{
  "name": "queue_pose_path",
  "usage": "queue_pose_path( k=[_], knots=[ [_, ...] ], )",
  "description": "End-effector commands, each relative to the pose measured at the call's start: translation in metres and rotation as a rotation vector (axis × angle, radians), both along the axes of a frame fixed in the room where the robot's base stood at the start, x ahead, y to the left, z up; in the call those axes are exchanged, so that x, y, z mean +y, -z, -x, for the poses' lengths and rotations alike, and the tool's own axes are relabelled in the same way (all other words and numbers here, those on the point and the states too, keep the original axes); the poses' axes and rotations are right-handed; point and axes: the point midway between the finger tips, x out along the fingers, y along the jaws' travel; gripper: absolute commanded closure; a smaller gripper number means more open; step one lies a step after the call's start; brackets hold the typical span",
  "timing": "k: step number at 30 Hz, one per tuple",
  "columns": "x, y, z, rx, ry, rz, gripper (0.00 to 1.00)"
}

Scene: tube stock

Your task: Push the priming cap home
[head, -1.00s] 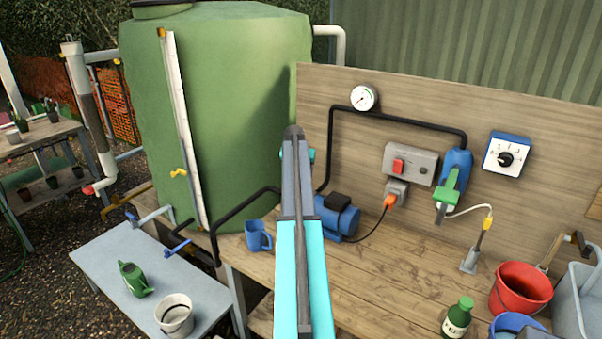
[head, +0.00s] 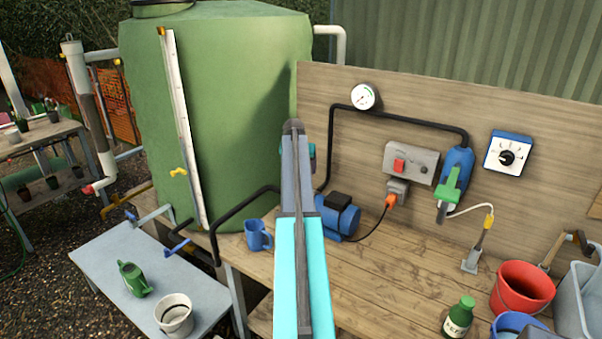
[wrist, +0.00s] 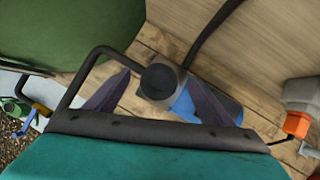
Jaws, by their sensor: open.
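The round black priming cap (wrist: 158,80) sits on the grey pump head, beside the blue motor, in the wrist view. I cannot tell how far in it sits. My gripper (wrist: 160,97) is open, with one dark finger to the left and one to the right of the cap in that picture. I see no contact with it. The gap between the fingers is empty. In the head view the blue pump motor (head: 338,216) shows on the wooden bench, while my arm hides the pump head, cap and gripper.
A black pipe (head: 240,205) arches left of the pump, and another rises behind it. A blue mug (head: 258,235) stands left of the pump. A green bottle (head: 459,316) and red bucket (head: 521,289) stand at the right. The bench (head: 400,270) between is mostly clear.

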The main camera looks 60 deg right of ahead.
Motion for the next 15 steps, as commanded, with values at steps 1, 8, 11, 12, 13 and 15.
queue_pose_path(
  k=[1, 8, 11, 12, 13, 15],
  knots=[
    [0.004, -0.003, 0.002, 0.0, 0.0, 0.001, 0.25],
    [0.017, -0.03, 0.007, -0.002, 0.0, 0.002, 0.25],
    [0.023, -0.041, 0.01, 0.0, 0.0, 0.001, 0.25],
    [0.026, -0.046, 0.011, -0.001, 0.0, 0.002, 0.25],
    [0.028, -0.049, 0.012, -0.001, 0.0, 0.002, 0.25],
    [0.032, -0.057, 0.013, 0.0, 0.0, 0.001, 0.25]
  ],
)
